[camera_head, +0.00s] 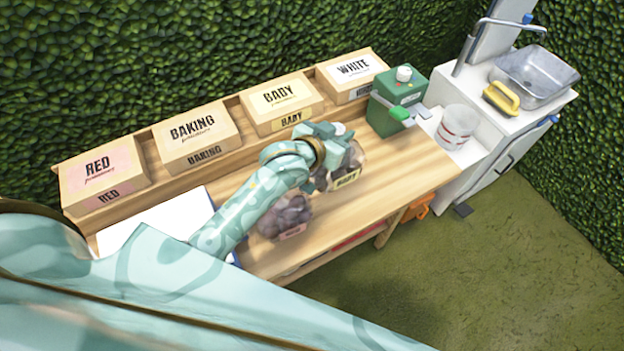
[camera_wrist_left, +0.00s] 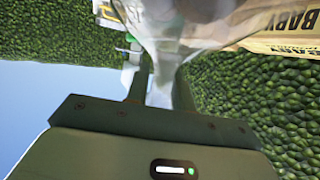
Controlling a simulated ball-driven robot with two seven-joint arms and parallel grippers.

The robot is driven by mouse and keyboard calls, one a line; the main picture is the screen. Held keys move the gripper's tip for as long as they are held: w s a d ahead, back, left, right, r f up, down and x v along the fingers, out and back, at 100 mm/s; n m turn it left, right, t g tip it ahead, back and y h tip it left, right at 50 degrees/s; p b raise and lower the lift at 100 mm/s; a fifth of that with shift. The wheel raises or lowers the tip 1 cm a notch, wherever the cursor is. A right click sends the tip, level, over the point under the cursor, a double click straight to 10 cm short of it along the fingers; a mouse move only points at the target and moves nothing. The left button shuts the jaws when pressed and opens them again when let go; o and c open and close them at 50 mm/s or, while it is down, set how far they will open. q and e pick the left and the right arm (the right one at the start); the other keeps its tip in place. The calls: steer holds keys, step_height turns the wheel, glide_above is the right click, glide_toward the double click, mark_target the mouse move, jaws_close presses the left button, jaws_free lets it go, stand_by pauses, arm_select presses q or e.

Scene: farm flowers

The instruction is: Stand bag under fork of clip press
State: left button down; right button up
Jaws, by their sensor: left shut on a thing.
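My left gripper (camera_head: 333,146) is shut on the neck of a clear bag (camera_head: 350,172) of dark potatoes with a yellow label. The bag hangs over the bench, left of the clip press. In the left wrist view the clear plastic of the bag shows between the fingers (camera_wrist_left: 162,82). The green clip press (camera_head: 397,98), with a white knob on top and a bright green part at its front, stands at the bench's right end. The bag is apart from it. I cannot make out the fork clearly. My right gripper is not in view.
A second bag (camera_head: 287,216) with a pinkish label stands on the wooden bench (camera_head: 402,172). Boxes marked RED (camera_head: 103,178), BAKING (camera_head: 196,136), BABY (camera_head: 282,103) and WHITE (camera_head: 352,72) line the back. The bench front before the press is clear.

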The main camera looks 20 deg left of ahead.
arm_select(q)
step_height(320, 180, down, 10)
steer(key=b, duration=0.3)
steer(key=shift+d+r, duration=0.1)
steer(key=shift+r, duration=0.15)
steer(key=shift+f, duration=0.1)
steer(key=c, duration=1.2)
jaws_free()
steer(key=shift+f, duration=0.1)
